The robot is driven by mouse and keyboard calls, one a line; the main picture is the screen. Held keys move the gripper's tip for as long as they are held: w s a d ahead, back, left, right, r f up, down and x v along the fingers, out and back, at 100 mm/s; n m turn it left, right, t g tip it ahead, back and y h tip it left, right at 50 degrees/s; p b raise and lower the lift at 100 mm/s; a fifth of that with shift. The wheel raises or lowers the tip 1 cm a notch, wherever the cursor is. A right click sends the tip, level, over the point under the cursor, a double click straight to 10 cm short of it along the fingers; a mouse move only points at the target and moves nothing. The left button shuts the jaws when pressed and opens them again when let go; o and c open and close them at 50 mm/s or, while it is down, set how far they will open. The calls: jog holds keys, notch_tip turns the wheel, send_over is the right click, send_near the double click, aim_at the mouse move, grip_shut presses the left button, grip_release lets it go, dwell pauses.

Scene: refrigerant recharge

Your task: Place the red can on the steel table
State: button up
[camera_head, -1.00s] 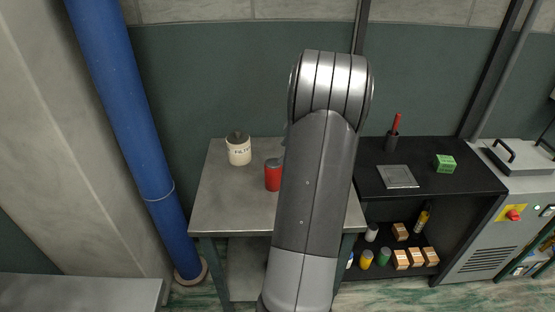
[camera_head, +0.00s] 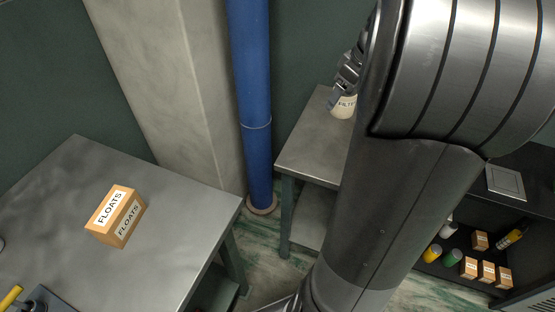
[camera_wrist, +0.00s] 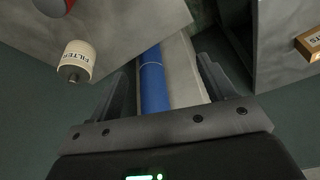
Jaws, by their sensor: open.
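In the wrist view the red can (camera_wrist: 69,5) shows only partly at the top left edge, standing on the grey metal table (camera_wrist: 130,22). That table also shows in the head view (camera_head: 312,150), where my arm hides the can. My gripper (camera_wrist: 165,72) is open, with nothing between its fingers; the can is apart from it. In the head view part of the gripper (camera_head: 347,75) shows beside my arm, near the white filter jar. A second grey steel table (camera_head: 165,215) stands at the left of the head view.
The filter jar (camera_head: 343,106) stands on the can's table. A FLOATS box (camera_head: 117,217) sits on the left table, with bare surface around it. A blue pipe (camera_head: 250,100) rises between the tables. A black shelf with boxes (camera_head: 487,271) is at right.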

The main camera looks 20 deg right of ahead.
jog(key=s+a+r+m+h, duration=0.1)
jog(key=s+a+r, duration=0.15)
jog(key=a, duration=0.45)
jog(key=s+a+r+m, duration=0.1)
jog(key=s+a, duration=0.2)
jog(key=a, duration=0.5)
jog(key=s+a+f+m+t+h, duration=0.1)
jog(key=s+a+f+m+t, duration=0.1)
jog(key=s+a, duration=0.7)
jog(key=shift+s+m+t, duration=0.3)
jog(key=shift+s+m, duration=0.3)
